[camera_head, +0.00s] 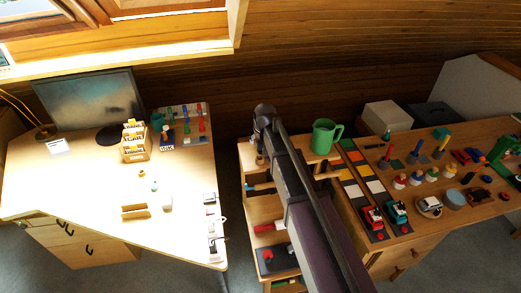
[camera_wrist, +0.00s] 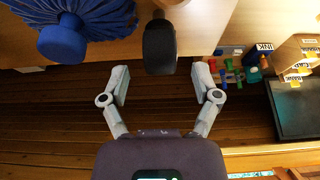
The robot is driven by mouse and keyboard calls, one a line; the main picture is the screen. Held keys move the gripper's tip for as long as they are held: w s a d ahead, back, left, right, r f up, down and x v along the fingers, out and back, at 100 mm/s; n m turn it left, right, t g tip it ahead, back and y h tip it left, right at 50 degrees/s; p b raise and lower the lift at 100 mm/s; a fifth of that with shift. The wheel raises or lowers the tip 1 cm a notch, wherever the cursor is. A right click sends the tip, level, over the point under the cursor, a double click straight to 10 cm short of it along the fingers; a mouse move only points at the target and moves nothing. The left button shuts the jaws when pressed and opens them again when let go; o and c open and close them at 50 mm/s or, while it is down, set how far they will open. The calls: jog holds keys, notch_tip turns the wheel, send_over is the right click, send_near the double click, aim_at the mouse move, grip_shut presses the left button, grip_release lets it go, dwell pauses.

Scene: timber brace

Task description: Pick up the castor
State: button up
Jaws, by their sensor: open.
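The castor seems to be the black rounded wheel (camera_wrist: 160,46) at the upper middle of the wrist view. It is upright in the picture and its upper part runs towards the top edge. My gripper (camera_wrist: 161,82) is open, with its two grey fingers wide apart on either side below the wheel. The wheel lies just beyond the fingertips, roughly midway between them, and nothing is held. Whether the fingers are level with it in depth I cannot tell. In the head view my arm hides most of this area, and I cannot make out the castor there.
A dark blue ribbed thing with a round blue end (camera_wrist: 62,38) is close left of the wheel. In the head view, a wooden shelf unit (camera_head: 252,208) with a green jug (camera_head: 325,135) stands between the desk (camera_head: 90,190) and the crowded bench (camera_head: 440,222).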

aim_at(260, 142)
jog(key=shift+b+x, duration=1.2)
jog(key=shift+x, duration=0.45)
jog(key=shift+s, duration=0.1)
grip_shut()
